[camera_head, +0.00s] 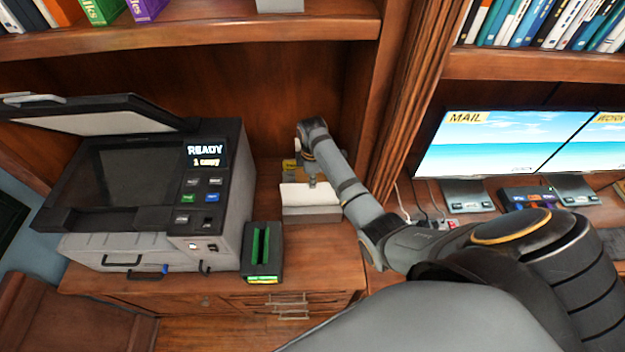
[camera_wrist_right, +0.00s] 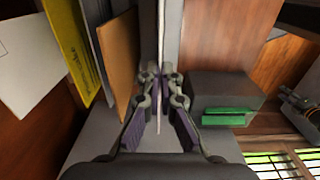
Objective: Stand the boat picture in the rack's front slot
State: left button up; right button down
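My right gripper (camera_head: 312,180) is over a pale grey holder (camera_head: 312,216) to the right of the rack. Its fingers (camera_wrist_right: 161,78) are closed around a thin pale card, seen edge-on, which I take as the boat picture (camera_wrist_right: 161,30). In the head view its pale face (camera_head: 308,196) shows no boat that I can make out. My left gripper is out of view.
A copier (camera_head: 150,190) with its lid raised stands left of the rack. Yellow (camera_wrist_right: 72,45), tan (camera_wrist_right: 118,55) and white (camera_wrist_right: 28,60) flat pieces stand left of my right fingers. A bookcase upright (camera_head: 415,90) is close to my right arm. Bare cabinet top lies in front of the holder.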

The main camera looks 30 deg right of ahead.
jog(key=shift+f+b, duration=1.25)
jog(key=shift+f, duration=1.2)
jog(key=c, duration=2)
grip_release()
jog(key=shift+c, duration=0.2)
jog(key=o, duration=0.6)
notch_tip(320, 180, up, 12)
